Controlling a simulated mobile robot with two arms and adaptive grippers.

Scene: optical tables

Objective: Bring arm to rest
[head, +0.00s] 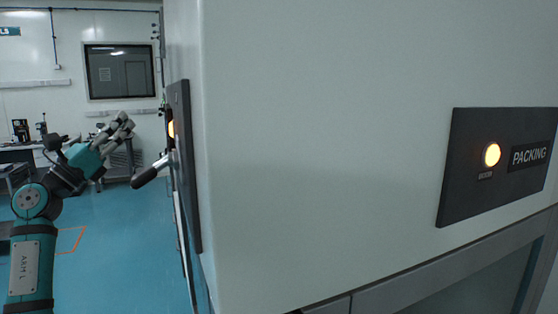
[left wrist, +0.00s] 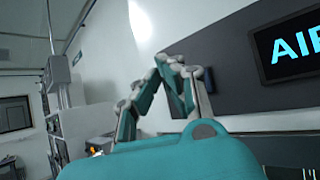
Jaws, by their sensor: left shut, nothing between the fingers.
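My left gripper (head: 124,128) is raised at the left of the head view, on the teal arm that comes up from the lower left. Its fingers point up and right, towards a dark wall panel, with a visible gap in the picture. In the left wrist view the fingers of the left gripper (left wrist: 172,72) come together at their tips with nothing between them. My right gripper is in neither view.
A dark panel (head: 183,165) with a lever handle (head: 150,171) is on the cabinet's left side. A PACKING panel (head: 470,165) with a lit lamp is on the pale front wall. A lit sign (left wrist: 295,42) shows in the left wrist view. Blue floor (head: 120,240) lies open at left.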

